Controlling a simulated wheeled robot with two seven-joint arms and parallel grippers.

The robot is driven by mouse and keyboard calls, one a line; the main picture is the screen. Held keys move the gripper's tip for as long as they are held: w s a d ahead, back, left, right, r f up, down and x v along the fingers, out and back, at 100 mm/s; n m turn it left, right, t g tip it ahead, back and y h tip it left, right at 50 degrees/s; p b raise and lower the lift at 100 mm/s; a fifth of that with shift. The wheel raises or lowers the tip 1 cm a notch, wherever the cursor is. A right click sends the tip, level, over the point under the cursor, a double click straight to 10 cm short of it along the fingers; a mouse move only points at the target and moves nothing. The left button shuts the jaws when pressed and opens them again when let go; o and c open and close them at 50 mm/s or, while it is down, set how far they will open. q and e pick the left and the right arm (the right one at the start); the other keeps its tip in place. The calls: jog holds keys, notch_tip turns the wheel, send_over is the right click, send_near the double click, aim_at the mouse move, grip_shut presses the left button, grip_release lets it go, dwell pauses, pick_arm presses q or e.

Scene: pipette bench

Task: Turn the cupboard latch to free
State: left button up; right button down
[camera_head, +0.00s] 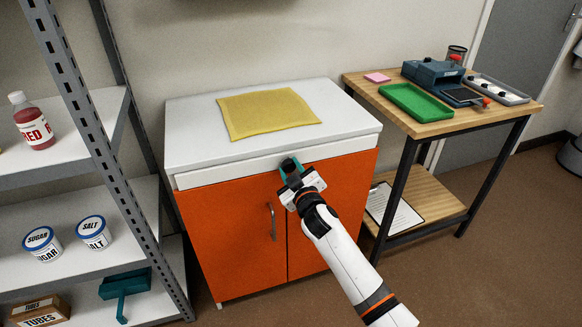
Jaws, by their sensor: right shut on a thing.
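The orange cupboard (237,240) stands in the middle under a white top, with two doors and a metal bar handle (272,222) on the left door. My right gripper (291,172) is at the top of the doors, near the seam between them. It is shut on the cupboard latch (289,164), of which a dark knob and a teal part show. The gripper hides much of the latch, so its exact turn cannot be told. The doors look closed. My left gripper is not in view.
A yellow cloth (266,113) lies on the cupboard's white top (190,125). A wooden bench (440,117) at right carries a green tray (417,102) and a blue device (432,73). A grey metal shelf rack (95,115) stands close at left. Floor is free before the cupboard.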

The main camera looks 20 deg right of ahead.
jog(key=n+p, duration=0.1)
jog(key=n, duration=0.3)
jog(key=shift+n, duration=0.4)
jog(key=n, duration=0.4)
jog(key=shift+p, duration=0.3)
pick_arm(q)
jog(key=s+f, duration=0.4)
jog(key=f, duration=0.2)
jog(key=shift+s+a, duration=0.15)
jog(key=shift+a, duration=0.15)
pick_arm(e)
jog(key=shift+n, duration=1.5)
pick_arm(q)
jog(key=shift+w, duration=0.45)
pick_arm(e)
jog(key=c, duration=1)
grip_release()
jog(key=shift+r, duration=0.1)
jog(key=shift+s+p, duration=0.3)
jog(key=shift+s, duration=0.25)
pick_arm(q)
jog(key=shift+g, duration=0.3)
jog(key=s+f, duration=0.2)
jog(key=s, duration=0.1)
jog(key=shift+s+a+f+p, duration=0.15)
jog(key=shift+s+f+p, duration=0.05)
jog(key=shift+p, duration=0.2)
pick_arm(e)
jog(key=s, duration=1.1)
jog(key=shift+d, duration=0.2)
